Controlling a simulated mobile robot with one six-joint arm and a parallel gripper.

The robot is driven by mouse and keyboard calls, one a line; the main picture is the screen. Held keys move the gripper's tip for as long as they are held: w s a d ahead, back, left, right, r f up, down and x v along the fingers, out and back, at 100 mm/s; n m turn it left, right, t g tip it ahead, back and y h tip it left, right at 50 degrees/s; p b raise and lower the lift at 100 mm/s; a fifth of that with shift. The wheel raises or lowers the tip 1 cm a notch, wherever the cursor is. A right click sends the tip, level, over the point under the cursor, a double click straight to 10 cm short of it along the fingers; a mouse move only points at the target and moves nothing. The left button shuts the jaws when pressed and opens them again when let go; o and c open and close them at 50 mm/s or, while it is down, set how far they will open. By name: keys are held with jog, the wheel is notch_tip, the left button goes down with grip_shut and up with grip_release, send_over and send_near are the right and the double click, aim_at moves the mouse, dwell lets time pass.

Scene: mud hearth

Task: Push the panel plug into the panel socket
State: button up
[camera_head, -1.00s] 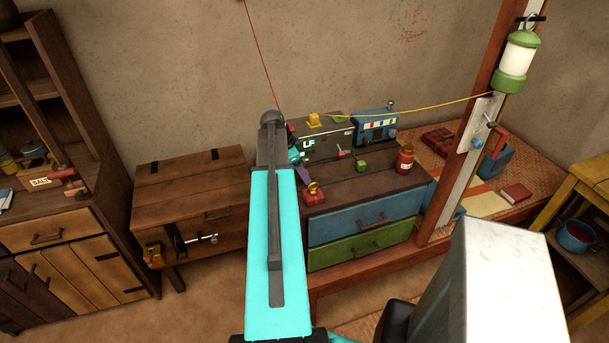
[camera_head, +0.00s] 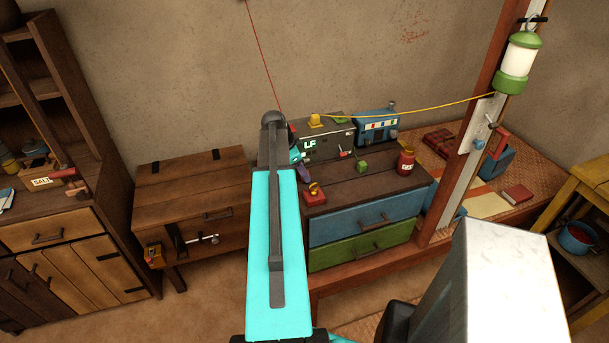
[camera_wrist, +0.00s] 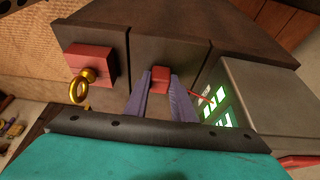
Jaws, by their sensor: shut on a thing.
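My gripper (camera_wrist: 161,84) is shut on a small red block, which I take to be the panel plug (camera_wrist: 160,75), in the wrist view. A thin red line runs from beside the fingers toward a grey box (camera_wrist: 262,95) with lit green characters. The same grey box (camera_head: 330,145) stands on the chest in the head view, marked LF. My arm hides much of the gripper there; only a purple finger (camera_head: 303,172) shows beside the box's left end. I cannot make out the panel socket, or whether the plug touches it.
A red block with a gold ring (camera_wrist: 90,65) lies left of my fingers, also seen in the head view (camera_head: 314,191). A wooden post (camera_head: 462,160) stands right.

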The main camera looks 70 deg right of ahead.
jog(key=shift+r, duration=0.1)
jog(key=shift+r+b, duration=1)
jog(key=shift+r, duration=0.5)
jog(key=w+a+r+b, duration=0.1)
jog(key=a+b, duration=0.1)
jog(key=a, duration=0.5)
jog(key=w+a+b, duration=0.2)
jog(key=a, duration=0.6)
jog(key=shift+w+a+r+b, duration=0.3)
jog(key=shift+r+b, duration=0.1)
jog(key=shift+w, duration=0.1)
jog(key=w+a+r+n+t+h, duration=0.1)
jog(key=w+a+r+n+t, duration=0.15)
jog(key=w+a+n, duration=0.7)
jog(key=w+a+r+n+t, duration=0.25)
jog(key=w+a+n, duration=0.25)
jog(key=w+a, duration=1)
jog(key=w+a+r+n+t+y, duration=0.1)
jog(key=w+a+r+n+y, duration=0.1)
jog(key=w+a+n, duration=0.5)
jog(key=w+a+r+n+t+y, duration=0.1)
jog(key=w+a+n, duration=0.5)
jog(key=a, duration=1.3)
jog(key=w+r, duration=0.1)
jog(key=w, duration=0.1)
jog(key=shift+w+a+r+n+t+y, duration=0.3)
jog(key=shift+n+t+y, duration=0.05)
jog(key=shift+t+y, duration=0.05)
